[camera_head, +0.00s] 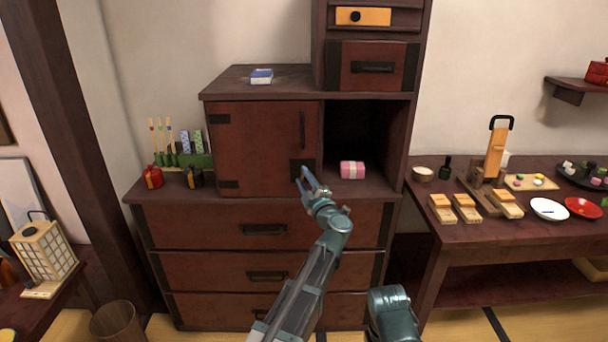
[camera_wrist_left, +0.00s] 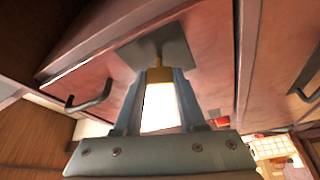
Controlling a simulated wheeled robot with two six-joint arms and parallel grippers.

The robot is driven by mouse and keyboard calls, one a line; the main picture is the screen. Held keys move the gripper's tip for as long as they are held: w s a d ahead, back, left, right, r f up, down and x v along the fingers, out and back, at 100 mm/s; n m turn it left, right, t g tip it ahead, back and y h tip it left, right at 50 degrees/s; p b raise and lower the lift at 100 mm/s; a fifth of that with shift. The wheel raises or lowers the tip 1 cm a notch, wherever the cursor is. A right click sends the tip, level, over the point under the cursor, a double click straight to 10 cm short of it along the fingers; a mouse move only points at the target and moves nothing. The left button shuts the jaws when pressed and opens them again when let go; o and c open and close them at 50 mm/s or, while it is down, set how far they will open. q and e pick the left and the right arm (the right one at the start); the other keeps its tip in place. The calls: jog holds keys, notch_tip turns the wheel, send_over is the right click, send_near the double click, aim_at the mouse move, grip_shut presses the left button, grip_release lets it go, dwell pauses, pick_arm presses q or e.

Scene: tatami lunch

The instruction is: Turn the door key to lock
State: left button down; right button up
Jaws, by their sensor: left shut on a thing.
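The red-brown cabinet door (camera_head: 262,148) covers the left part of the chest's upper section. A dark lock plate (camera_head: 302,166) sits at its lower right, and the plate also shows in the left wrist view (camera_wrist_left: 172,44). My left gripper (camera_head: 307,178) is at this plate. In the left wrist view its fingers (camera_wrist_left: 158,88) are shut on the brass key (camera_wrist_left: 158,74), whose shaft points at the plate. The fingers hide much of the key, and I cannot tell its turn angle well. My right gripper is out of view.
A pink wrapped box (camera_head: 352,170) stands in the open compartment right of the door. Small red and dark pots (camera_head: 153,177) and a green holder (camera_head: 196,160) stand at the left. A low table (camera_head: 455,228) with food and dishes is at the right.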

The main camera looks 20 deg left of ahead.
pick_arm(q)
jog(key=shift+r+n+g+p, duration=0.1)
jog(key=shift+n+g+p, duration=0.7)
jog(key=shift+n+p, duration=0.9)
jog(key=shift+n+b, duration=0.35)
jog(key=shift+n, duration=0.25)
jog(key=shift+c, duration=2.4)
grip_release()
